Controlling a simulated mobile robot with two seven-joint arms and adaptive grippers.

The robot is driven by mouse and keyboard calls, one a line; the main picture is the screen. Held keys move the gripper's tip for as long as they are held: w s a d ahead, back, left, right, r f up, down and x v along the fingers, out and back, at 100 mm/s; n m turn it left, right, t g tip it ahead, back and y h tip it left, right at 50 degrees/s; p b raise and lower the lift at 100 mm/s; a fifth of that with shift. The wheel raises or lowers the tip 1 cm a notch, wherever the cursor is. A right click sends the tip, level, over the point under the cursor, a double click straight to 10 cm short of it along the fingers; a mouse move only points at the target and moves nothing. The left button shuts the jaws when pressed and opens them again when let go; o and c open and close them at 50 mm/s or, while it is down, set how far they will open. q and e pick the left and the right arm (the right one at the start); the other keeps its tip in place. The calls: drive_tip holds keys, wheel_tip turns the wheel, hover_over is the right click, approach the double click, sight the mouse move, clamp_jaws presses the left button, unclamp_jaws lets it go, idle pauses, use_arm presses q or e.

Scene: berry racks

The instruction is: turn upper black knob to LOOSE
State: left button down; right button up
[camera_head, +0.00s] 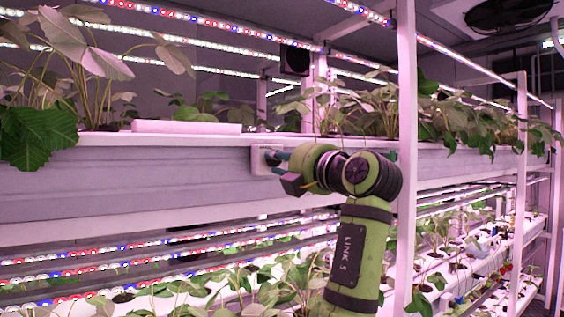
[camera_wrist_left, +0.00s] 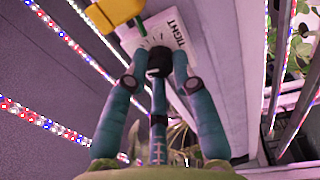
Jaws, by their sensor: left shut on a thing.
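The black knob (camera_wrist_left: 160,60) sits on a white plate (camera_wrist_left: 176,30) marked TIGHT in the left wrist view. In the head view the plate (camera_head: 258,161) is on the front face of the upper white trough, and the knob is mostly hidden by my gripper. My left gripper (camera_wrist_left: 159,66) has teal fingers that close around the knob from its sides; it is shut on it. In the head view the left gripper (camera_head: 277,159) reaches the plate from the right. The word LOOSE is not legible in either view. My right gripper is not in view.
A yellow part (camera_wrist_left: 114,14) stands beside the plate in the left wrist view. A white rack post (camera_head: 407,150) rises close to the right of my arm. Leafy plants (camera_head: 90,60) grow along the upper trough (camera_head: 120,182), and LED strips (camera_head: 150,252) run below it.

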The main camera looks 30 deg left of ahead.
use_arm(q)
drive_tip(key=c, duration=1)
unclamp_jaws()
drive_tip(key=shift+a, duration=0.1)
drive_tip(key=v, duration=1.2)
